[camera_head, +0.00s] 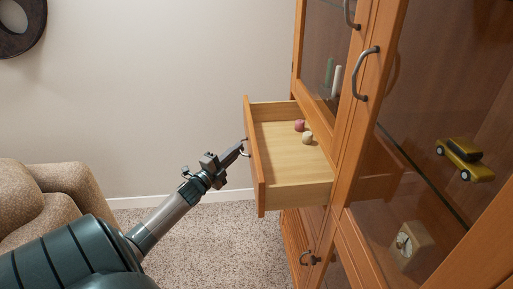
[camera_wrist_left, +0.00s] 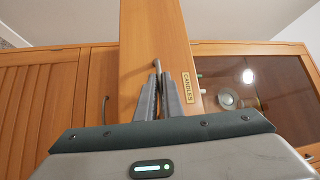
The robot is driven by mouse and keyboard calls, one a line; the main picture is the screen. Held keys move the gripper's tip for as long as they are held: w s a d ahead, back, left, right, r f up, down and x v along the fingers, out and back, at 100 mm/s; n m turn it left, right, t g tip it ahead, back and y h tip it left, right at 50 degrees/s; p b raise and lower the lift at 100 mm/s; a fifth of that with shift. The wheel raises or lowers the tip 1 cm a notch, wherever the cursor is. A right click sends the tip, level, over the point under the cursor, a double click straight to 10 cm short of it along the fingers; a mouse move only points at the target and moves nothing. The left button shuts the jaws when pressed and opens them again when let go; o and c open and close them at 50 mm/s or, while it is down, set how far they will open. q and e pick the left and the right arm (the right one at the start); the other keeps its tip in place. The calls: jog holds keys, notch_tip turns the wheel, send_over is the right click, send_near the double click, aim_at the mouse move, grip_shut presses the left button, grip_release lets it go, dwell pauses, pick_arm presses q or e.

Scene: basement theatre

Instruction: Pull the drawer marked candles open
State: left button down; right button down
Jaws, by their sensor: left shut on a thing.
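The candles drawer (camera_head: 257,165) stands pulled out from the wooden cabinet, its inside showing. Two small round items, one pinkish red (camera_head: 299,125) and one cream (camera_head: 307,138), lie in it. In the left wrist view the drawer front (camera_wrist_left: 152,30) carries a label reading CANDLES (camera_wrist_left: 187,87). My left gripper (camera_head: 241,148) is at the drawer's front, shut on its handle; the fingers (camera_wrist_left: 160,92) close around the grey handle (camera_wrist_left: 156,64) in the left wrist view. Most of the handle is hidden by the fingers. My right gripper is not in view.
The cabinet's glass doors (camera_head: 433,110) have grey handles (camera_head: 366,73). Behind the glass are a yellow toy car (camera_head: 465,159), a small clock (camera_head: 411,245) and candles (camera_head: 337,81). A beige armchair (camera_head: 48,195) stands at left. Carpet (camera_head: 222,235) lies clear below the drawer.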

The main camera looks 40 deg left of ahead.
pick_arm(q)
jog(key=s+a, duration=0.1)
jog(key=s, duration=0.1)
jog(key=s+a, duration=0.1)
jog(key=a, duration=0.1)
jog(key=shift+s+a+f, duration=0.1)
jog(key=shift+s, duration=0.3)
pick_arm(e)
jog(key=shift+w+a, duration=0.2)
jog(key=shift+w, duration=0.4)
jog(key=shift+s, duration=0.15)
pick_arm(q)
jog(key=c, duration=1.9)
grip_release()
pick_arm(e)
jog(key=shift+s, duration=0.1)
